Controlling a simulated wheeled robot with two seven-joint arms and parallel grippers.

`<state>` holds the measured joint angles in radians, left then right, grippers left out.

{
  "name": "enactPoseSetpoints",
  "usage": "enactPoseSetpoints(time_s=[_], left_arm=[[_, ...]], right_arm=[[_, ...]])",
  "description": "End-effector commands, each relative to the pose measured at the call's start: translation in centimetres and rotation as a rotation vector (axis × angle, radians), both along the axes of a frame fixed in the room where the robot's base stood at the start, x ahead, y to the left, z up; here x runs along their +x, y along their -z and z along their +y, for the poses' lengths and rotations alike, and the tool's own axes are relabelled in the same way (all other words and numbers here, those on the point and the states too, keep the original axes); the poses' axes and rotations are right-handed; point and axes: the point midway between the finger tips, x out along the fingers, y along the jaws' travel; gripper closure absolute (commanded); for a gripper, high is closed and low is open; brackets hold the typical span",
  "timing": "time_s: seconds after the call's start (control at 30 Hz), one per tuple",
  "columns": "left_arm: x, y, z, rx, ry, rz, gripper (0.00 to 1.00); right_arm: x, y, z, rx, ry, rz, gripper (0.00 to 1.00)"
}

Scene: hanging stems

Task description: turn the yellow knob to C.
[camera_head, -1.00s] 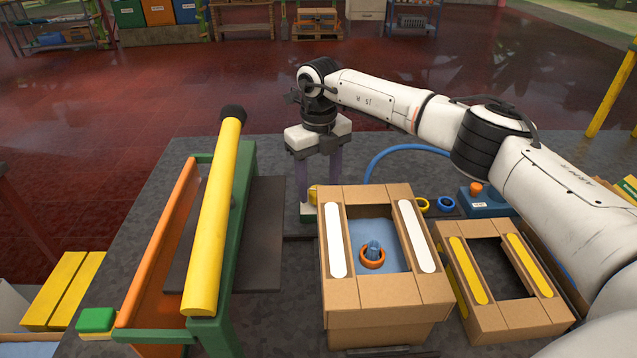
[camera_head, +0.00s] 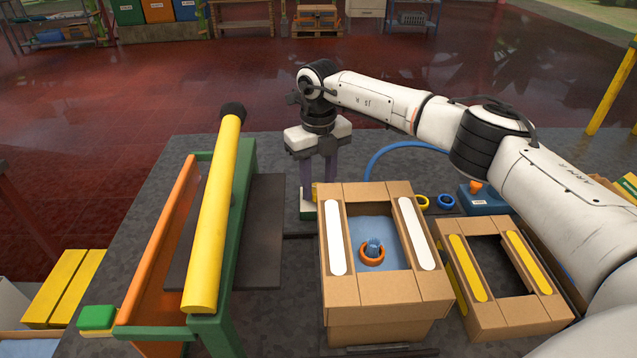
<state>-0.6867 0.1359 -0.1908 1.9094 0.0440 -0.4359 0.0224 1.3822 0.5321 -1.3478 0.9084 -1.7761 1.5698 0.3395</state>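My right gripper (camera_head: 317,172) comes in from the right and points down behind the tall cardboard box. Its two purple fingers stand apart with a gap between them. Their lower ends are partly hidden by the box. A small yellow piece, probably the yellow knob (camera_head: 314,188), shows between the fingers, close to the left one. It is above a small green and white block (camera_head: 306,208). Most of the knob is hidden, and no letter or pointer can be read. I cannot tell whether the fingers press on it. My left gripper is not in view.
The cardboard box (camera_head: 334,300) holds a blue pad with an orange ring (camera_head: 372,254). A lower cardboard box (camera_head: 515,318) stands to its right. A yellow bar (camera_head: 215,220) on a green and orange frame fills the left. A blue hose (camera_head: 405,147) curves behind.

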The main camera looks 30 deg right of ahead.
Motion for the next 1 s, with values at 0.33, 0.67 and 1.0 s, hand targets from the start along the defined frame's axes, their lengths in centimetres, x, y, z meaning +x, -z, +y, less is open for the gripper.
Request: enactPoseSetpoints(time_s=[0.33, 0.67, 1.0], left_arm=[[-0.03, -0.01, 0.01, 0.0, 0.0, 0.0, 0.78], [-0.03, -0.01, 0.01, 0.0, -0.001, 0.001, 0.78], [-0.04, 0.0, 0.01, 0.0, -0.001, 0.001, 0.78]], right_arm=[[0.03, -0.08, -0.02, 0.0, 0.253, -0.001, 0.87], [0.04, -0.09, -0.04, 0.0, 0.568, -0.001, 0.87], [0.06, -0.11, -0.05, 0.0, 0.89, -0.002, 0.87]])
